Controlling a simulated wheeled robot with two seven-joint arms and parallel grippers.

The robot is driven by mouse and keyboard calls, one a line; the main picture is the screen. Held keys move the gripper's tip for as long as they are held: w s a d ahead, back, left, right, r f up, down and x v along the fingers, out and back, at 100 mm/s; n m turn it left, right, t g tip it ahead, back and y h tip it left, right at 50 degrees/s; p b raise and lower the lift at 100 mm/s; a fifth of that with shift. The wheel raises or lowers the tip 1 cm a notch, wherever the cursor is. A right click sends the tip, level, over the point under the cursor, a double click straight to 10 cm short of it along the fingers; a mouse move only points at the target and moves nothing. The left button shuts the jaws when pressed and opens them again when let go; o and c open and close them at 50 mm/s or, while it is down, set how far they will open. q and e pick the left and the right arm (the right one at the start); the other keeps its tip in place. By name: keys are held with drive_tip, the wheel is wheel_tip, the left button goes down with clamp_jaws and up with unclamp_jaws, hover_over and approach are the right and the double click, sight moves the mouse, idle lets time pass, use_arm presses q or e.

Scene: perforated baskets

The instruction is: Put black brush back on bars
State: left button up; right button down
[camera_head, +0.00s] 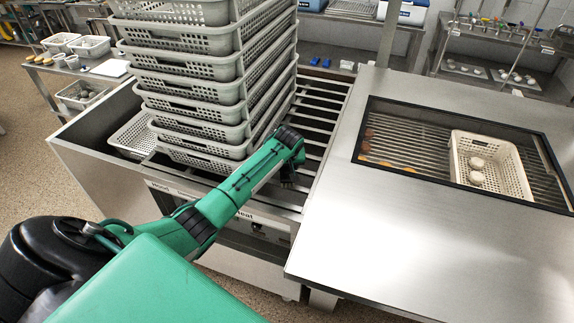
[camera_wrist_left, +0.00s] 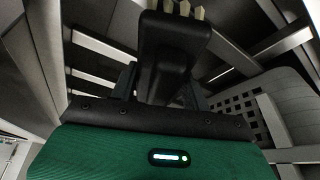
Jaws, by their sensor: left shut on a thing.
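My left arm reaches in from the left in the head view, and its gripper (camera_head: 288,180) is low over the metal bars (camera_head: 318,112), just right of the basket stack. In the left wrist view the gripper is shut on a dark thing with pale, bristle-like tips, which looks like the black brush (camera_wrist_left: 172,38). In the head view the brush is too small and dark to tell apart from the gripper. Bars also show around it in the left wrist view (camera_wrist_left: 278,42). Whether the brush touches the bars cannot be told. My right gripper is not in view.
A tall stack of grey perforated baskets (camera_head: 190,85) stands on the bars, close to my left arm. To the right, a steel housing (camera_head: 400,255) has a window over a pale basket (camera_head: 512,172) holding a few round items. Bars behind the gripper are clear.

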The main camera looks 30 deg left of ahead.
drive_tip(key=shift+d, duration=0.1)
use_arm(q)
drive_tip(key=o, duration=0.9)
drive_tip(key=shift+f, duration=0.1)
drive_tip(key=shift+o, duration=0.2)
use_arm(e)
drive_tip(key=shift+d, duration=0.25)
use_arm(q)
drive_tip(key=b+v, duration=0.1)
drive_tip(key=v, duration=1.1)
drive_tip(key=shift+w+r, duration=0.1)
drive_tip(key=shift+r, duration=0.15)
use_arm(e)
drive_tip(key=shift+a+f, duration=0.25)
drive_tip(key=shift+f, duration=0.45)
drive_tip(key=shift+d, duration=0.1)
